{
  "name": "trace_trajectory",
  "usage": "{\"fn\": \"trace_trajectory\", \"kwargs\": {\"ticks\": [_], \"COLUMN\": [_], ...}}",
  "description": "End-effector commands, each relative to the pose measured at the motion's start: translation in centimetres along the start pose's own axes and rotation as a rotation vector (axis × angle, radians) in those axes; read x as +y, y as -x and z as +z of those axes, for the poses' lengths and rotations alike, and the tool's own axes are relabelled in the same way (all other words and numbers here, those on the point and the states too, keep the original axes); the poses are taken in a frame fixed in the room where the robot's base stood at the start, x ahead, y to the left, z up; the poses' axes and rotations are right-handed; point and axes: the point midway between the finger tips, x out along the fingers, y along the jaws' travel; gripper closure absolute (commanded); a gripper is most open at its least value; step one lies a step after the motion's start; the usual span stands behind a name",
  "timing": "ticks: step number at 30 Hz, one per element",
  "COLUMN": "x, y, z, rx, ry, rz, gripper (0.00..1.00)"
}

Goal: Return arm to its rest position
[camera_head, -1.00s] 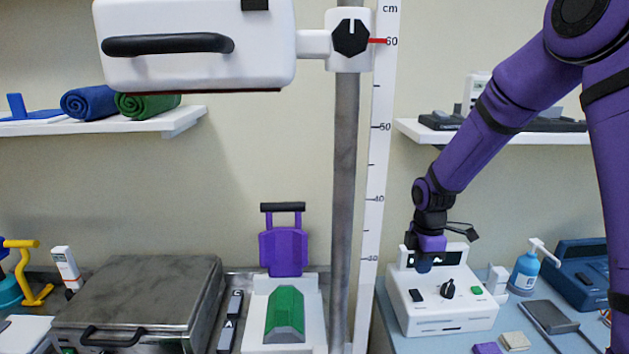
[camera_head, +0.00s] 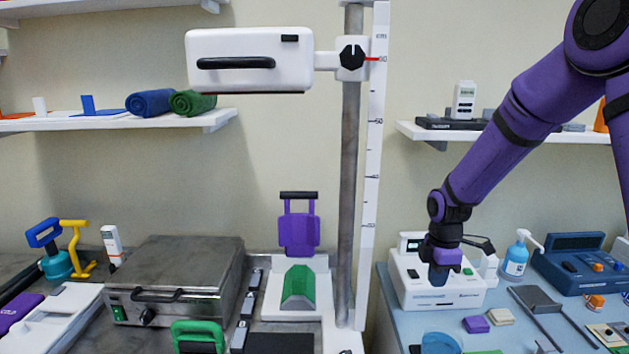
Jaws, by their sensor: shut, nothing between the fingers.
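My purple arm (camera_head: 530,110) comes in from the upper right and reaches down and left over the right-hand table. My gripper (camera_head: 438,278) points down, shut and empty, in front of the white device (camera_head: 412,290) with a green button and a display. The gripper hides part of that device's front and its knob. I cannot tell whether the fingertips touch it.
A pump bottle (camera_head: 516,258) and a blue case (camera_head: 580,262) stand right of the white device. A pole with a scale (camera_head: 372,190) stands left of it. A shelf (camera_head: 410,131) hangs behind the arm. The air left of the gripper is clear.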

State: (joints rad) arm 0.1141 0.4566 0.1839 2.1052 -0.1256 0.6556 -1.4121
Motion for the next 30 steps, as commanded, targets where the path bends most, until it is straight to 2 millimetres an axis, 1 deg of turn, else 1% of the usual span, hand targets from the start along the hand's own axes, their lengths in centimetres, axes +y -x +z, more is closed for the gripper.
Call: {"fn": "trace_trajectory", "kwargs": {"ticks": [1, 7, 11, 16, 19, 23, 27, 30], "x": [-0.1, -0.8, -1.4, -2.5, -3.5, -5.3, -8.2, -10.4], "y": [0.5, 2.0, 3.4, 5.7, 7.5, 10.3, 13.8, 16.1], "z": [0.0, 0.2, 0.3, 0.4, 0.5, 0.7, 0.9, 1.1], "rx": [-0.002, -0.008, -0.012, -0.016, -0.017, -0.014, 0.001, 0.020], "ry": [-0.012, -0.063, -0.110, -0.190, -0.250, -0.360, -0.514, -0.625], "rz": [0.007, 0.023, 0.040, 0.069, 0.092, 0.133, 0.187, 0.225], "gripper": [1.00, 1.00, 1.00, 1.00, 1.00, 1.00, 1.00, 1.00]}}
